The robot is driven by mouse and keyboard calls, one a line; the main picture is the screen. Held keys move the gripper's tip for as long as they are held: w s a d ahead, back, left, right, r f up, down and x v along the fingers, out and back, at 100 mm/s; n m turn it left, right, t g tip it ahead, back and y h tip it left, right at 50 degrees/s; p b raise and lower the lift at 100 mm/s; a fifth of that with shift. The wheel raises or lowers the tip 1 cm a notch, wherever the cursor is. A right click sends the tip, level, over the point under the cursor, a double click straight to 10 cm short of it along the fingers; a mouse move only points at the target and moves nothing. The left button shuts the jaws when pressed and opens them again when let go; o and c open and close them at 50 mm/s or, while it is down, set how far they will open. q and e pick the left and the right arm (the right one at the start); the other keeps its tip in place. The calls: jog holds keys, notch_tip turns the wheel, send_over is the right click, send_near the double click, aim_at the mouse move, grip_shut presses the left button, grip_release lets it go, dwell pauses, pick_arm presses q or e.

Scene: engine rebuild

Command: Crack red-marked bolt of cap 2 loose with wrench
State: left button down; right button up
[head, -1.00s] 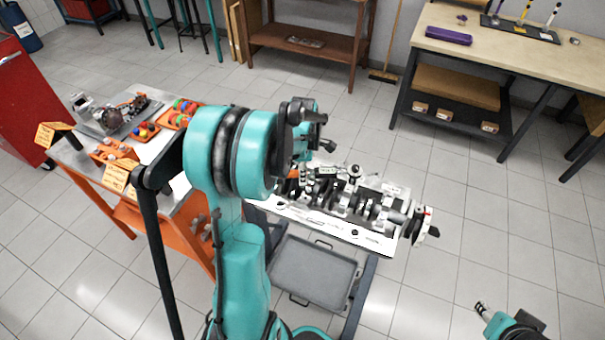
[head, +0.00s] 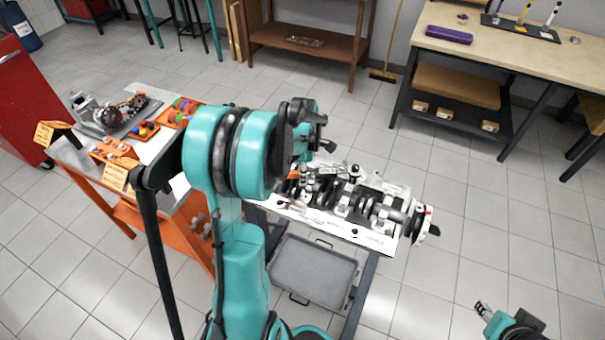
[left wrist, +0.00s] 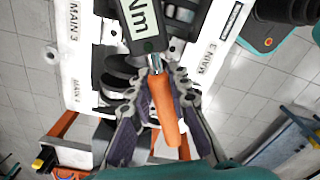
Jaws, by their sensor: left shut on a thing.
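The wrench has an orange handle (left wrist: 164,108) and a dark body with a display reading "Nm" (left wrist: 140,20). My left gripper (left wrist: 158,92) is shut on its handle, with a finger on each side. The wrench lies over the engine block (left wrist: 80,72), whose white rails carry MAIN 2 and MAIN 3 labels. In the head view the display (head: 326,170) shows above the block (head: 372,240), beside my arm. The wrench's working end, the red-marked bolt and its contact with the wrench cannot be made out. My right gripper (head: 484,307) is at the lower right, away from the block, its opening unclear.
A grey tray (head: 312,272) is below the block. An orange-framed cart (head: 118,218) with parts stands at the left. A workbench (head: 485,45) stands at the back right. Open tiled floor lies right of the block.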

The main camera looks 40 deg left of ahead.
pick_arm(q)
jog(key=shift+s+d+n, duration=0.4)
jog(key=shift+s+d, duration=0.05)
jog(key=shift+d, duration=0.1)
jog(key=shift+s+d+n, duration=0.55)
jog(key=shift+n, duration=0.05)
dwell(0.5)
jog(key=shift+s+d+n, duration=0.45)
jog(key=shift+d+n, duration=0.15)
jog(key=shift+d, duration=0.05)
jog(key=shift+d, duration=0.1)
jog(key=shift+s+d+n, duration=0.4)
jog(key=shift+d+n, duration=0.1)
jog(key=shift+d, duration=0.15)
dwell(0.5)
